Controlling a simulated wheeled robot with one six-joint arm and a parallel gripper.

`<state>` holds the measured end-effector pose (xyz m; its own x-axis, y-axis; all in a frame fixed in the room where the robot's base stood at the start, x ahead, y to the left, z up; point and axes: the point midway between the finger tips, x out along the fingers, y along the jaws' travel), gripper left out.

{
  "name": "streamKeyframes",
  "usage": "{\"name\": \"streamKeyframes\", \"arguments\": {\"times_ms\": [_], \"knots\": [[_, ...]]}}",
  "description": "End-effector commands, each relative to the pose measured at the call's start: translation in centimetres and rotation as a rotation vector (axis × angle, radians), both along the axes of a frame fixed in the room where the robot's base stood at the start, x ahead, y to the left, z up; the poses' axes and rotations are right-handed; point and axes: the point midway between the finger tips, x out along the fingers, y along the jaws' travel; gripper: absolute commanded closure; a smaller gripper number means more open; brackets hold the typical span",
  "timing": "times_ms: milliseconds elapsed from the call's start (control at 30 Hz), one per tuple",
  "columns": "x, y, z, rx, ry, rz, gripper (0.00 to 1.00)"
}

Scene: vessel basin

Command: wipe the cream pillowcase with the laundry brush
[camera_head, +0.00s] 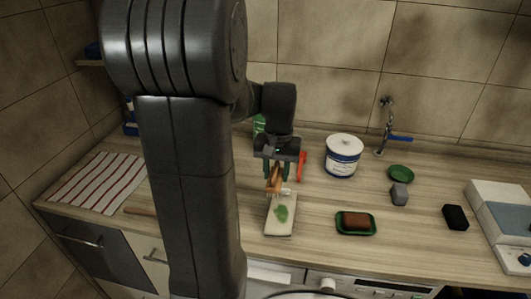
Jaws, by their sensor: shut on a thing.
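The cream pillowcase (279,230) lies as a small folded rectangle near the counter's front edge, with a green stain on its top. My gripper (277,172) points down over its far end. It is shut on the laundry brush (273,183), a tan wooden thing held between the fingers. The brush is close to the far end of the pillowcase. I cannot tell whether it touches the cloth. Its bristles are not clear from here.
A white-and-blue tub (343,156) and a red object (302,165) stand right of my gripper. A green dish with a brown block (356,221) lies right of the pillowcase. A tap (386,125) is behind. A striped cloth (100,182) lies left.

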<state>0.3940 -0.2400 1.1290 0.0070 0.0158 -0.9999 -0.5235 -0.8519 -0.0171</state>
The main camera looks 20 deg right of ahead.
Motion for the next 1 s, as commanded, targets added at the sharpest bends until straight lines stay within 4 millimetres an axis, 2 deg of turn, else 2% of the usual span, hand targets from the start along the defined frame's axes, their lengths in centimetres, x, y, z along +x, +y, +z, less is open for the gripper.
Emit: {"name": "streamKeyframes", "arguments": {"times_ms": [167,600,1000], "knots": [[0.0,0.0,-0.6,-0.002,0.001,0.000,0.86],[0.0,0.0,-4.8,-0.002,0.001,0.001,0.86],[0.1,0.1,-5.0,-0.002,0.001,0.003,0.86]]}}
